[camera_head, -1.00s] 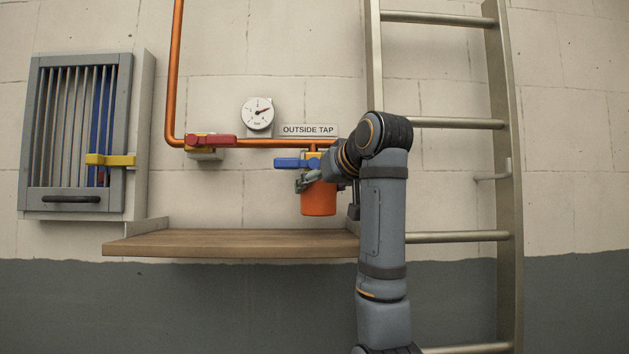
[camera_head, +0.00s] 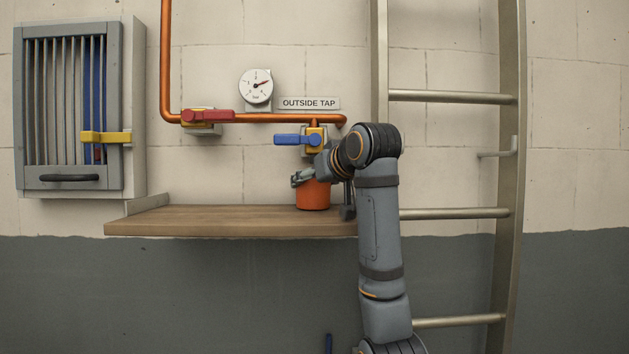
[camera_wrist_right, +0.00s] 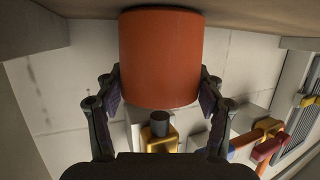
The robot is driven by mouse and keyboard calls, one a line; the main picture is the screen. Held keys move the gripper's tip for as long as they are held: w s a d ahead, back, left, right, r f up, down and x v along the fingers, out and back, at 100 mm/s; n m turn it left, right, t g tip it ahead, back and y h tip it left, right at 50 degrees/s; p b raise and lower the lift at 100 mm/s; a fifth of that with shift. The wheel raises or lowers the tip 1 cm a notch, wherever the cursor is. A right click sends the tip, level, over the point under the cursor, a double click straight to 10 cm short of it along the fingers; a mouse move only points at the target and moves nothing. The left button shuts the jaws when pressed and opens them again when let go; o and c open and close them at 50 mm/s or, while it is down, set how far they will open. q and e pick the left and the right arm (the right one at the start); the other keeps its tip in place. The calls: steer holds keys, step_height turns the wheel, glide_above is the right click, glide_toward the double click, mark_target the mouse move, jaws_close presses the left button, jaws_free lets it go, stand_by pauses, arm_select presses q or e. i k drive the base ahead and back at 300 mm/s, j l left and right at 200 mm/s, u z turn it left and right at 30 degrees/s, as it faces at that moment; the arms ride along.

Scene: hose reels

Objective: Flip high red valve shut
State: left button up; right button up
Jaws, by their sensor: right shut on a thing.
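The red valve (camera_head: 208,116) sits on the upper copper pipe at left, its lever lying along the pipe. It also shows in the wrist view (camera_wrist_right: 268,148), at lower right. My right gripper (camera_head: 308,178) is shut on an orange cup (camera_head: 313,196), upright at the shelf, below the outside tap. In the wrist view my right gripper (camera_wrist_right: 160,92) has a finger on each side of the orange cup (camera_wrist_right: 160,55). Whether the cup's base touches the shelf, I cannot tell. My left gripper is not in view.
The blue-handled tap (camera_head: 292,140) is above the cup. A wooden shelf (camera_head: 220,220) runs below the pipe. A pressure gauge (camera_head: 256,86) and a sign (camera_head: 309,103) are above the pipe. A barred cabinet (camera_head: 70,110) is at left, a ladder (camera_head: 508,170) at right.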

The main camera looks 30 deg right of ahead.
mark_target(187, 115)
steer(key=k+j, duration=0.15)
steer(key=k, duration=0.3)
steer(key=k+j, duration=0.15)
steer(key=k, duration=0.3)
